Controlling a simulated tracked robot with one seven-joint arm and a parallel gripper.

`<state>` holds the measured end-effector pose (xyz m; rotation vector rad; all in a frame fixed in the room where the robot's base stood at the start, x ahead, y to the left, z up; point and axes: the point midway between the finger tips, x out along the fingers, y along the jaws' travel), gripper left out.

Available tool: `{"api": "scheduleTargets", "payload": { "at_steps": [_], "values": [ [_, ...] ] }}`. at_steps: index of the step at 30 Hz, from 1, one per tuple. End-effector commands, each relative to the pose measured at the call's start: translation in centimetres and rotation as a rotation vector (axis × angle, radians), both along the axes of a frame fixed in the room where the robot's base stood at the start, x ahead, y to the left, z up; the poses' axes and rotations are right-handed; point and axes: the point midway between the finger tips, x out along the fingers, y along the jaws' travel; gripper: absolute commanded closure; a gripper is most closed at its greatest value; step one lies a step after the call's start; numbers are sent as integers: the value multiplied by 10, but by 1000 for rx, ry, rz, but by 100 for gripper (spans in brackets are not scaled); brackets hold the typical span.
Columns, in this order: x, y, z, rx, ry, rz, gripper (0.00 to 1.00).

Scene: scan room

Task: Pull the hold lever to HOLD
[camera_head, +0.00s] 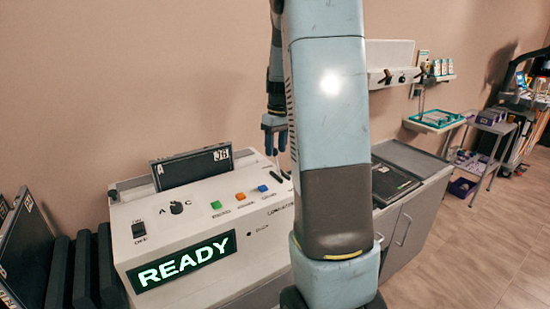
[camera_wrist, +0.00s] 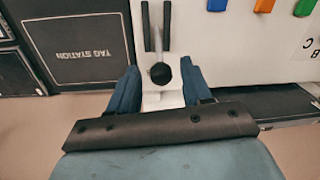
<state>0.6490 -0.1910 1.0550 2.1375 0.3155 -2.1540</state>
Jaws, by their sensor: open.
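The hold lever shows in the wrist view as a short rod with a round black knob (camera_wrist: 161,74), between two dark parallel strips on the white console (camera_head: 190,214). My gripper (camera_wrist: 159,84) is open, with one blue finger on each side of the knob. The fingers look apart from the knob; the exact gap and height are hard to tell. In the head view my gripper (camera_head: 274,146) points down over the console's far right part. The lever there is small and partly hidden by my arm. The console's display (camera_head: 182,262) reads READY in green.
Green (camera_head: 216,205), orange (camera_head: 240,196) and blue (camera_head: 262,188) buttons, a black selector knob (camera_head: 177,207) and an ON/OFF switch (camera_head: 145,230) are on the console. A dark plate (camera_head: 191,170) stands behind them. A grey cabinet (camera_head: 412,220) stands right.

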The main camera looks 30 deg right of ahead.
Motion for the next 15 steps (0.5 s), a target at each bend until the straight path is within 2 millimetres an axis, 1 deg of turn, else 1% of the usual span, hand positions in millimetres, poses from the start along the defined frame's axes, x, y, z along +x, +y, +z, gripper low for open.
{"api": "scheduleTargets", "payload": {
  "at_steps": [1,6,10,15],
  "values": [
    [-1,1,-9,0,3,0,51],
    [-1,2,-29,1,2,1,51],
    [-1,4,-37,-1,0,2,51],
    [-1,4,-40,-1,-1,1,51]
  ]
}}
